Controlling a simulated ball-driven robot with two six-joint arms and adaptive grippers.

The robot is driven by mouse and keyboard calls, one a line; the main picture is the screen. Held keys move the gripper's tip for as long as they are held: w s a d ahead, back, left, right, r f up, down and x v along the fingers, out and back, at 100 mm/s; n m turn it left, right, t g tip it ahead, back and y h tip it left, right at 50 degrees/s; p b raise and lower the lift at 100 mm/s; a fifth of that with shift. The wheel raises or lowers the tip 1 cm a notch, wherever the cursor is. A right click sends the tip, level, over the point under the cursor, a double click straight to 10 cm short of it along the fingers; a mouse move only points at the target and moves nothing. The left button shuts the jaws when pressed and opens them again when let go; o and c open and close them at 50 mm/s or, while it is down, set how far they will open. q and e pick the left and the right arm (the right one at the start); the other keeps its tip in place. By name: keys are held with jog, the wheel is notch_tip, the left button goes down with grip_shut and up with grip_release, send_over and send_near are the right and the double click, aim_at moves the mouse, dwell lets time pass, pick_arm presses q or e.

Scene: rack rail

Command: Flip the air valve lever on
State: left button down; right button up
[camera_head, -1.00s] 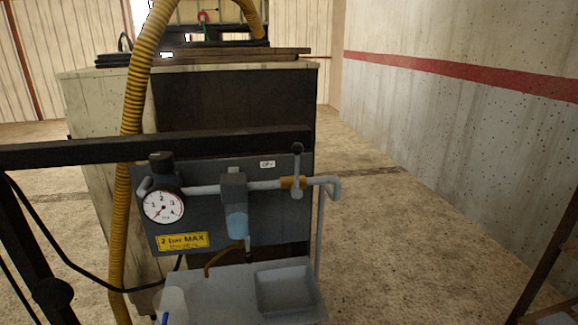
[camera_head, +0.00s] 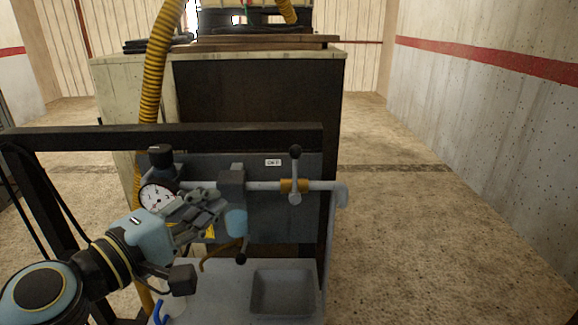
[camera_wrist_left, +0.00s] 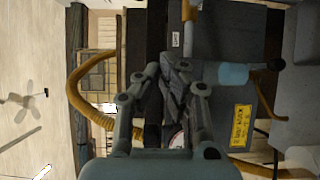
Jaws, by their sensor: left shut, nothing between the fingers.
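The air valve lever (camera_head: 295,170) stands upright with a dark knob on top, across the brass-coloured valve body (camera_head: 288,186) on the grey pipe. A small white label (camera_head: 273,162) is above and left of it. My left gripper (camera_head: 220,198) is shut and empty, to the left of the lever and in front of the gauge and filter area, apart from the lever. In the left wrist view its closed fingers (camera_wrist_left: 174,75) point at the panel. A bit of the brass-coloured valve (camera_wrist_left: 188,10) shows at the top edge there; I cannot make out the lever. My right gripper is not in view.
The pressure gauge (camera_head: 156,196) and blue filter bowl (camera_head: 237,222) are partly behind my left gripper. A black frame bar (camera_head: 230,138) crosses above the panel. A grey tray (camera_head: 283,291) sits below. Floor to the right is clear.

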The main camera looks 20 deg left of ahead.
aim_at(295, 176)
pick_arm(q)
jog(key=shift+s+d+r, duration=0.1)
jog(key=shift+r, duration=0.35)
jog(key=shift+s+d+r, duration=0.1)
jog(key=shift+r, duration=0.3)
jog(key=s+d+p+x, duration=0.1)
jog(key=d+p+x, duration=0.1)
jog(key=x, duration=1)
jog(key=shift+w+d+p, duration=0.45)
jog(key=shift+d+p, duration=0.1)
jog(key=shift+p, duration=0.1)
